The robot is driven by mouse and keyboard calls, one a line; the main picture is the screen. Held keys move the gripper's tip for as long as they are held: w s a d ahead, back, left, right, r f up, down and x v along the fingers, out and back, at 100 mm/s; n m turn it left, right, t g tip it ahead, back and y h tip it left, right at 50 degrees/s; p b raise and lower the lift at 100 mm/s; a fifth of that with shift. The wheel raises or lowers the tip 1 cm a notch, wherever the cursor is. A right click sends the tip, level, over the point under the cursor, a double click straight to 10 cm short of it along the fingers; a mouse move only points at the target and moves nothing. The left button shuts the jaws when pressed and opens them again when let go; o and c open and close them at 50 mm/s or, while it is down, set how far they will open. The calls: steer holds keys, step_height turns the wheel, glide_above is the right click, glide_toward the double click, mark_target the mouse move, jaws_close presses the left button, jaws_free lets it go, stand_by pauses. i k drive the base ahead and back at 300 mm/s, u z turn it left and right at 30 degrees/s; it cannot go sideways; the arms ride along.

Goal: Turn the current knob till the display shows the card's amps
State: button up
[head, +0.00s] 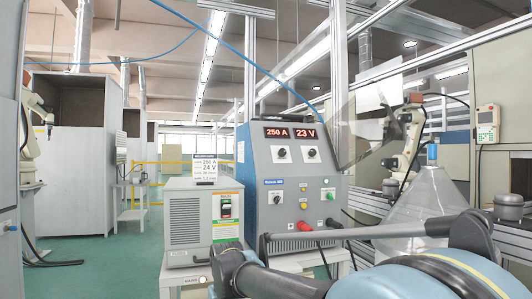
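The blue welding power source (265,180) stands at the middle of the head view. Its red display (276,132) reads 250 A, and the display beside it (309,132) reads 23 V. Below the displays are two knobs: the left one (281,154), under the amps, and the right one (312,154), under the volts. The angles of their pointers are too small to read surely. A small card (206,169) stands on the grey box to the left and appears to read 250 A and 24 V. My arm fills the lower right foreground; I cannot make out my gripper's fingers.
Cables hang from the lower front. A clear cone (425,205) stands to the right. Green floor is open at the left.

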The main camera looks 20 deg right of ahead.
mark_target(282, 152)
steer(key=z, duration=0.05)
steer(key=k, duration=0.25)
steer(key=z, duration=0.75)
steer(key=i, duration=0.5)
